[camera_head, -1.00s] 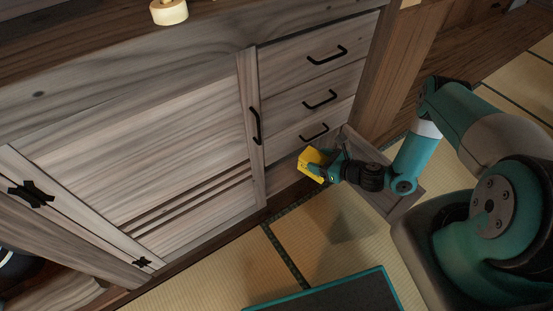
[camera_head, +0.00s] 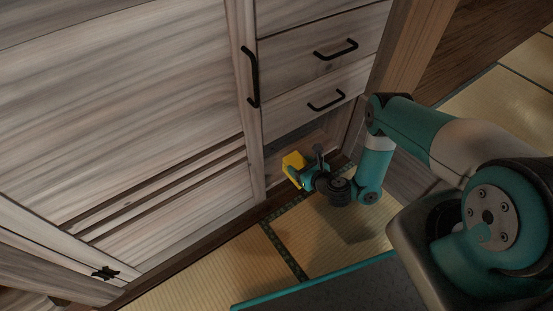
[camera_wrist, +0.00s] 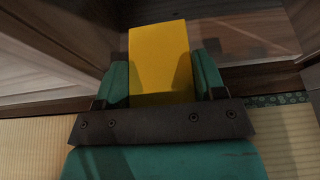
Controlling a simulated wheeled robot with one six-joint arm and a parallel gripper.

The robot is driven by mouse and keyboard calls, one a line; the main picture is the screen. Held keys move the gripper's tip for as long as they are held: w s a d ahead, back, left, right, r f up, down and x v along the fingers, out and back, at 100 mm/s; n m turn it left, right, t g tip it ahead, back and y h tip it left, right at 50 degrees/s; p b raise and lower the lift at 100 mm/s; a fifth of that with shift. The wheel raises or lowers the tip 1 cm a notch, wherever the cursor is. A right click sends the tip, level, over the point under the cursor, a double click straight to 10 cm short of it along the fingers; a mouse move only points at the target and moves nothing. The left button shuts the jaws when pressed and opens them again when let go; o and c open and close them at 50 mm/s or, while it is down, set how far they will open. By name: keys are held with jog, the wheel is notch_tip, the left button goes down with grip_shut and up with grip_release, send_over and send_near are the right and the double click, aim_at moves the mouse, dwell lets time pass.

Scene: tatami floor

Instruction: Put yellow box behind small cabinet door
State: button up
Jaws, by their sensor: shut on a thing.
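The yellow box (camera_head: 292,165) is between the fingers of my gripper (camera_head: 299,178), at the low open compartment (camera_head: 305,142) below the drawers of the wooden cabinet. In the wrist view the yellow box (camera_wrist: 160,62) stands out beyond the two green fingers of my gripper (camera_wrist: 165,85), which are shut on its sides. The dark inside of the compartment shows beyond the box. The small door (camera_head: 398,178) appears to stand open to the right of the compartment, partly hidden behind my arm.
Drawers with black handles (camera_head: 336,50) are above the compartment. A large cabinet door (camera_head: 150,100) with a black handle fills the left. Tatami floor (camera_head: 215,262) lies in front. A wooden post (camera_head: 412,45) stands at the right.

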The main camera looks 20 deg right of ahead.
aim_at(296, 161)
jog(key=b+x, duration=0.3)
jog(key=shift+r, duration=0.1)
jog(key=w+b, duration=0.1)
jog(key=b, duration=0.2)
jog(key=w+b, duration=0.1)
jog(key=b, duration=0.3)
jog(key=shift+a, duration=0.35)
jog(key=w+a+b, duration=0.3)
jog(key=w, duration=0.5)
notch_tip(296, 161, down, 6)
jog(key=b, duration=0.5)
jog(key=shift+d+b, duration=0.2)
jog(key=shift+b, duration=0.15)
jog(key=shift+w+b, duration=0.2)
jog(key=shift+b, duration=0.15)
jog(key=shift+r, duration=0.1)
